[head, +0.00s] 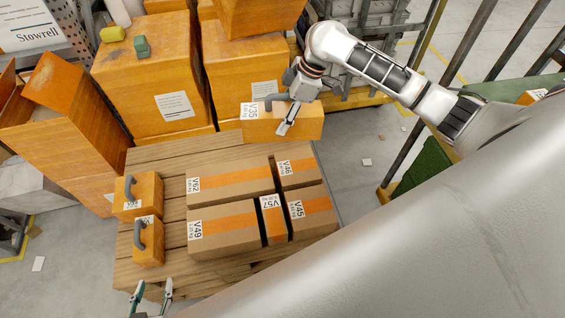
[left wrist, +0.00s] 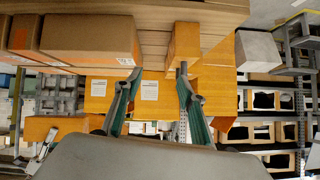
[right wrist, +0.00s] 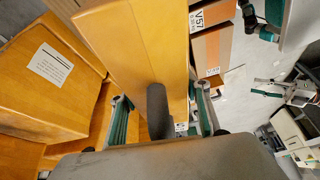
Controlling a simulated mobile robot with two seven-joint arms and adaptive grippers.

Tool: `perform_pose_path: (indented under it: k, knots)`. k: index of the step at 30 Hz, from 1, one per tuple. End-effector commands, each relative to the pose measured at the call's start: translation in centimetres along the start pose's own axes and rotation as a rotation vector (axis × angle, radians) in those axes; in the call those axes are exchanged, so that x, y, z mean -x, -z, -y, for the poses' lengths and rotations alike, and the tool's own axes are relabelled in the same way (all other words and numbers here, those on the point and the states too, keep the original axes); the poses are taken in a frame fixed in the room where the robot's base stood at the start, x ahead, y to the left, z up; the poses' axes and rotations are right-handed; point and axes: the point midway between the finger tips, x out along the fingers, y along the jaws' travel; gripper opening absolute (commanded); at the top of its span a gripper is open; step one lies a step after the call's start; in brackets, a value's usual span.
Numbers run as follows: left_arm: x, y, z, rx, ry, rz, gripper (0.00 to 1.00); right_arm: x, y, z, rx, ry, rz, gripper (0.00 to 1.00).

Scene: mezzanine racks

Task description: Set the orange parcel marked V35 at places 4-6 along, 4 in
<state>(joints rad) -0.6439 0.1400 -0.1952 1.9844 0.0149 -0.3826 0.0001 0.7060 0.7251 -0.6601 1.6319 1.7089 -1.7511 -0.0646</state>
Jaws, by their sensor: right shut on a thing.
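The orange parcel marked V35 (head: 300,124) is held by its grey handle in my right gripper (head: 285,125), above the far right edge of the wooden pallet (head: 160,160). In the right wrist view the orange parcel (right wrist: 140,50) fills the middle, with its handle (right wrist: 157,110) between the fingers. On the pallet, brown cartons with orange bands stand together: V62 (head: 230,183), V49 (head: 225,228), V46 (head: 298,172), V45 (head: 312,212) and an upright-labelled V57 (head: 273,218). My left gripper (head: 150,296) is open and empty at the pallet's near left edge.
Two small orange parcels with grey handles, one farther (head: 148,190) and one nearer (head: 150,250), stand on the pallet's left side. Large orange boxes (head: 150,75) stand behind it. Bare boards show along the pallet's far strip and near edge. Grey floor lies to the right.

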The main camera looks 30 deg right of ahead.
Motion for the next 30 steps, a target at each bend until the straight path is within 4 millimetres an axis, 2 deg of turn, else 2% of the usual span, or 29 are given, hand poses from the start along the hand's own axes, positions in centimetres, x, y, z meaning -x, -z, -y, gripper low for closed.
perform_pose_path:
  k: [1,6,10,13,21,27,30]
  knots:
    - [-0.4,-0.9,-0.3,0.000,-0.004,0.005,0.40,-0.2,-0.3,-1.3,0.030,0.011,0.002,0.13]
    - [-0.8,-1.5,-1.0,0.001,-0.013,0.005,0.40,0.3,-0.4,-3.5,0.117,0.047,0.001,0.13]
    - [-0.9,-1.4,-1.1,0.002,-0.015,0.000,0.40,0.5,-0.4,-4.4,0.147,0.059,0.000,0.13]
    - [-1.1,-1.7,-1.1,0.001,-0.015,0.001,0.40,-0.3,-0.8,-4.5,0.155,0.065,0.000,0.13]
    - [-2.0,-3.7,-0.9,-0.014,-0.007,0.021,0.40,-6.2,-3.3,-4.4,0.152,0.070,0.002,0.13]
    - [-2.6,-4.0,-0.3,-0.027,0.006,0.020,0.40,-10.3,-5.1,-4.4,0.151,0.069,0.003,0.13]
    - [-2.7,-4.4,-0.3,-0.031,0.006,0.026,0.40,-11.7,-5.6,-4.5,0.153,0.067,0.001,0.13]
